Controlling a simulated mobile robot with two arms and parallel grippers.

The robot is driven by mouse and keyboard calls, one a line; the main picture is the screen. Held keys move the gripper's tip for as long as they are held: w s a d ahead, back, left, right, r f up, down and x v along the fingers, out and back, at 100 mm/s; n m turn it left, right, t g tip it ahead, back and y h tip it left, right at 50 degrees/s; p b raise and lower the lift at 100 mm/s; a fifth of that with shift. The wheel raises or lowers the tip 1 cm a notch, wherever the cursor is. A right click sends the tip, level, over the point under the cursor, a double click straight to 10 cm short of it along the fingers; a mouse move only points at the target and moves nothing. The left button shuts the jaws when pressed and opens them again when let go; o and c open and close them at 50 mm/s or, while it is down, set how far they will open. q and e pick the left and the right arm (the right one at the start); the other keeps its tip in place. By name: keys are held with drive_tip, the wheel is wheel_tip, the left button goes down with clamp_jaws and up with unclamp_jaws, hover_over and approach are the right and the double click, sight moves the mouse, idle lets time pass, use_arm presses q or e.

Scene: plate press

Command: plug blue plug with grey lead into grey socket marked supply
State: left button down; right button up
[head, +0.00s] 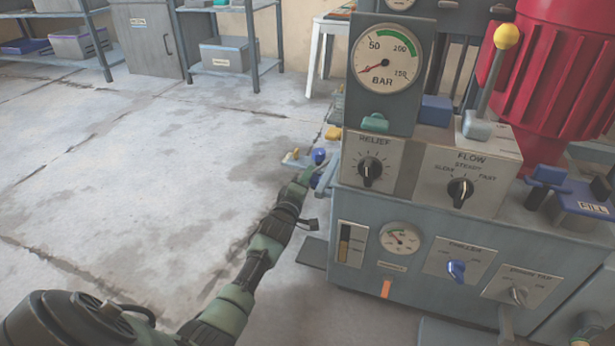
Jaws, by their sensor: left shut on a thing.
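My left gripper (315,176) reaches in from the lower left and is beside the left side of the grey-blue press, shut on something. A small rounded blue piece (319,156) shows right at its fingertips and looks like the blue plug. The fingers and the press corner hide much of the grip, and I cannot make out a grey lead. I see no socket marked supply in this view.
The press cabinet (345,205) carries a bar gauge (388,58), a relief knob (369,170) and a flow knob (460,191). A yellow-knobbed lever (507,36) stands above. A small yellow piece (296,152) is left of the blue one. Open floor (130,170) lies left.

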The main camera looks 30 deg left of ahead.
use_arm(q)
drive_tip(key=shift+r+p, duration=0.15)
drive_tip(key=shift+p, duration=0.45)
idle(1.0)
drive_tip(key=shift+w+d+f, duration=0.15)
drive_tip(key=shift+d+f, duration=0.05)
drive_tip(key=shift+d, duration=0.45)
drive_tip(key=shift+w+d+f, duration=0.15)
drive_tip(key=shift+d+f, duration=0.05)
drive_tip(key=shift+d, duration=0.4)
drive_tip(key=shift+d, duration=0.15)
drive_tip(key=shift+w+d+f, duration=0.1)
drive_tip(key=shift+d+f, duration=0.15)
drive_tip(key=shift+d, duration=0.2)
drive_tip(key=shift+w+d+f+b, duration=0.15)
drive_tip(key=shift+d+f+b, duration=0.15)
drive_tip(key=shift+d, duration=0.3)
drive_tip(key=shift+a+r, duration=0.1)
drive_tip(key=shift+s+a+f+p, duration=0.2)
drive_tip(key=shift+a+p, duration=0.2)
drive_tip(key=shift+a, duration=0.15)
drive_tip(key=shift+s+a+r+p, duration=0.1)
drive_tip(key=shift+a+r+p, duration=0.2)
drive_tip(key=shift+a+r, duration=0.15)
drive_tip(key=shift+s+a+r+p, duration=0.15)
drive_tip(key=shift+a+r, duration=0.1)
drive_tip(key=shift+a, duration=0.25)
drive_tip(key=shift+s+a+r+p, duration=0.1)
drive_tip(key=shift+a+r+p, duration=0.1)
drive_tip(key=shift+a, duration=0.3)
